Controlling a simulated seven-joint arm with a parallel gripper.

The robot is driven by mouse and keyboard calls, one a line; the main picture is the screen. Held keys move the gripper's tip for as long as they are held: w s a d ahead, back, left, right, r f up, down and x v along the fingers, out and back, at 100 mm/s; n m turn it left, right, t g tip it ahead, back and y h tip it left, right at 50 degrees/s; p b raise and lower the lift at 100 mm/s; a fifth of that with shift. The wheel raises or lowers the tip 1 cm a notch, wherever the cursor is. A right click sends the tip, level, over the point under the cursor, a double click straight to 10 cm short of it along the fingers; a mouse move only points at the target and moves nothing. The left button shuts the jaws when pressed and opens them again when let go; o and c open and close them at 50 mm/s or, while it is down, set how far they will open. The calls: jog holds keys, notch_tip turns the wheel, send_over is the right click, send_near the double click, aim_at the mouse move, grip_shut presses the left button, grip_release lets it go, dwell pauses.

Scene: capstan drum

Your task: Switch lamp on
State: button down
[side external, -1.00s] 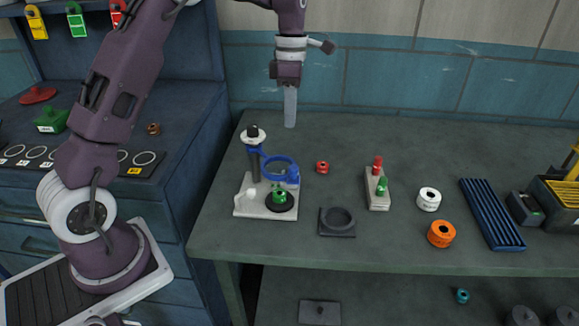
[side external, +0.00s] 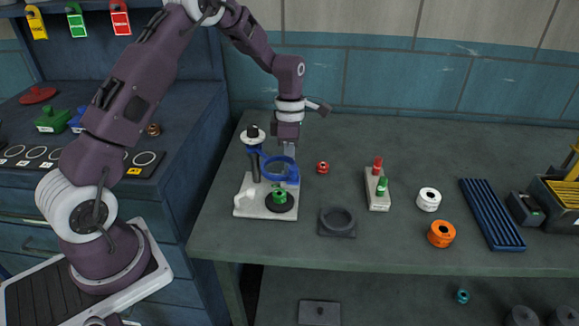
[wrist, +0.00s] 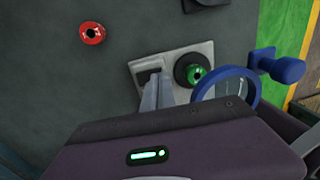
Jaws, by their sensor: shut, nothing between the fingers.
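A stand with a pale base plate (side external: 250,207) is at the left of the bench. It has a dark post, a blue ring (side external: 276,169) with a lens, and a green knob (side external: 280,196) on a black disc. I cannot tell for sure which part is the lamp or its switch. In the wrist view the base plate (wrist: 178,56), a dark slot or button, the green knob (wrist: 196,74) and the blue ring (wrist: 251,93) show. My gripper (side external: 289,152) points down, shut and empty, just behind the ring; its fingers (wrist: 157,88) appear over the plate, beside the knob.
A red ring (side external: 322,168) lies right of the stand and a dark square holder (side external: 337,222) in front. A block with red and green pegs (side external: 377,196), white (side external: 429,199) and orange (side external: 441,234) rolls and a blue rack (side external: 492,214) lie further right. The back right is clear.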

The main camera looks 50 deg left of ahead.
jog(key=shift+f, duration=0.4)
jog(key=shift+s+d+f, duration=0.15)
jog(key=shift+f, duration=0.1)
jog(key=shift+w+a+r, duration=0.25)
jog(key=shift+w+a, duration=0.35)
